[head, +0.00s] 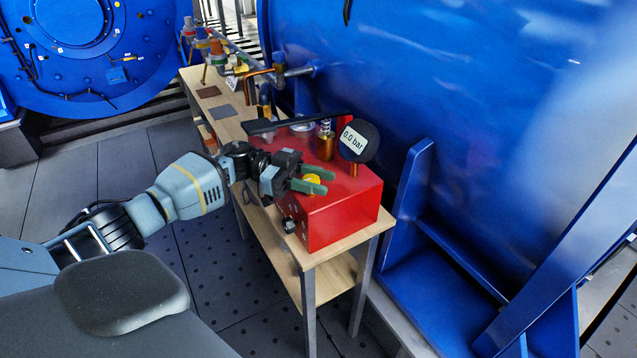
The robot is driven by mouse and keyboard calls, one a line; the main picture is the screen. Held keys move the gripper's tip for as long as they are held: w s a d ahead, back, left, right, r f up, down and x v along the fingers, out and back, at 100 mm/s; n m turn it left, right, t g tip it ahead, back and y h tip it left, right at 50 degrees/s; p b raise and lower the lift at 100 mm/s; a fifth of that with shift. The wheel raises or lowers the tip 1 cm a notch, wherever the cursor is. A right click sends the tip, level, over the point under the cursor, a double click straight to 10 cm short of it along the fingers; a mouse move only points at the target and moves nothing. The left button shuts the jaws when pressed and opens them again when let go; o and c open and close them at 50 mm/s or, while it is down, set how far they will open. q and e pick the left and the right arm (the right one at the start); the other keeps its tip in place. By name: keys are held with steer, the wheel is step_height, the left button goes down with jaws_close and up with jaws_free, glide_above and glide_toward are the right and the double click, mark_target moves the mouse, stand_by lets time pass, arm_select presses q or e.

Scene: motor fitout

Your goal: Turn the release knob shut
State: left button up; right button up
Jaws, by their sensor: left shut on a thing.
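A red hand-pump box (345,208) stands on the near end of a wooden bench. A small yellow knob (312,186) sits on its top near the left edge; I take it for the release knob. My left gripper (316,181) reaches in from the left, with its green fingers shut on the yellow knob, one on each side. The fingers hide part of the knob, so its turn angle cannot be read. A round black gauge (359,141) on the box shows 0.0 bar. My right gripper is not in view.
A black lever (290,124) and a brass fitting (326,142) rise from the box. A small black knob (288,225) is on its front. Pipes and valves (265,75) line the wooden bench (218,112). A large blue tank (440,70) stands close behind.

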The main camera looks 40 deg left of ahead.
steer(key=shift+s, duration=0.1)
arm_select(q)
steer(key=o, duration=1)
steer(key=shift+c, duration=0.2)
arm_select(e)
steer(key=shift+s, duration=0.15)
arm_select(q)
steer(key=b+v, duration=0.1)
steer(key=v, duration=0.5)
steer(key=shift+s+a, duration=0.1)
steer(key=shift+a, duration=0.25)
steer(key=shift+s+a+b, duration=0.2)
steer(key=shift+a+b, duration=0.1)
steer(key=shift+a, duration=0.25)
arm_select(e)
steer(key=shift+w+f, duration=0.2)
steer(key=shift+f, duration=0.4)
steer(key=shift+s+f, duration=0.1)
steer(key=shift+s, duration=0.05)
